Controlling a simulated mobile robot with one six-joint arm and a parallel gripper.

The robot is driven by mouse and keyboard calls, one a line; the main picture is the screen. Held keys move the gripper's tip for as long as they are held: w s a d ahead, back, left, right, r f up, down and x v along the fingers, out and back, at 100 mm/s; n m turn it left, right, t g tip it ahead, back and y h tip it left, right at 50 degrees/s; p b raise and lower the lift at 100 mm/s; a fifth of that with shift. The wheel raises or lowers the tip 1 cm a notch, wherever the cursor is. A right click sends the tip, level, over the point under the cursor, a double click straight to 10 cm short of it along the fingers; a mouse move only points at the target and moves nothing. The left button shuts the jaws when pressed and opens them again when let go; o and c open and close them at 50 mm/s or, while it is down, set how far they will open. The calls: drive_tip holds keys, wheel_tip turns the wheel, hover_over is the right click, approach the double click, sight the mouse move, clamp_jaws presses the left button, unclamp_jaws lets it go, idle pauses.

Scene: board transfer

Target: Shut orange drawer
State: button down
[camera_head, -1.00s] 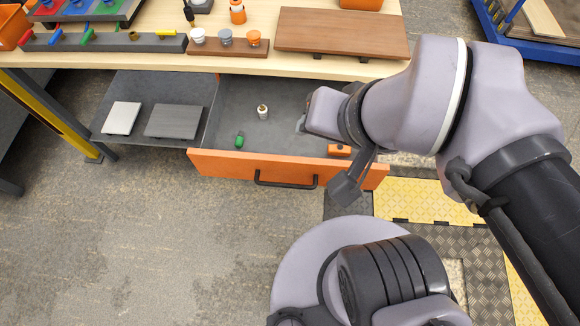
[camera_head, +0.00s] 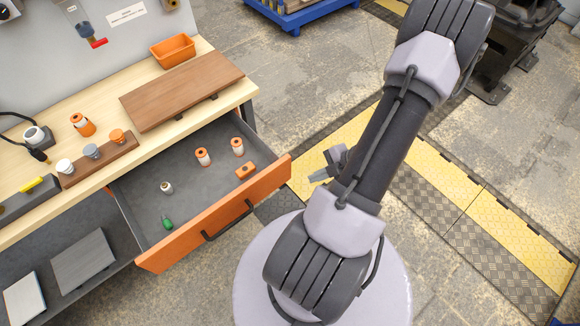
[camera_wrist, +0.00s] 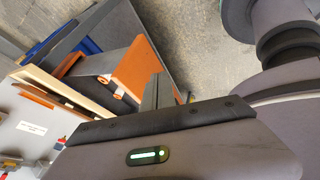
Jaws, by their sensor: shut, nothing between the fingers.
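The orange drawer (camera_head: 215,218) is open, pulled well out from under the workbench, with a black bar handle (camera_head: 228,221) on its front.
The wooden bench top (camera_head: 105,125) carries a brown board (camera_head: 185,88), an orange bin (camera_head: 173,50) and a small rack (camera_head: 98,160) of knobs. A lower shelf with two plates (camera_head: 84,262) lies left of the drawer. Yellow floor mats (camera_head: 415,170) lie to the right.

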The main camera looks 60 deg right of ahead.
drive_tip(key=b, duration=0.5)
approach(280, 180)
wheel_tip(280, 180, down, 5)
drive_tip(key=s+a, duration=0.1)
drive_tip(key=a, duration=0.1)
drive_tip(key=shift+w+d+r+b, duration=0.1)
drive_tip(key=shift+w+d+r, duration=0.1)
drive_tip(key=shift+w, duration=0.4)
drive_tip(key=shift+w+d+r+b, duration=0.1)
drive_tip(key=shift+w+r+b, duration=0.05)
drive_tip(key=shift+w, duration=0.45)
drive_tip(key=shift+w+d+r+b, duration=0.1)
drive_tip(key=shift+w+d+r, duration=0.1)
drive_tip(key=shift+w, duration=0.35)
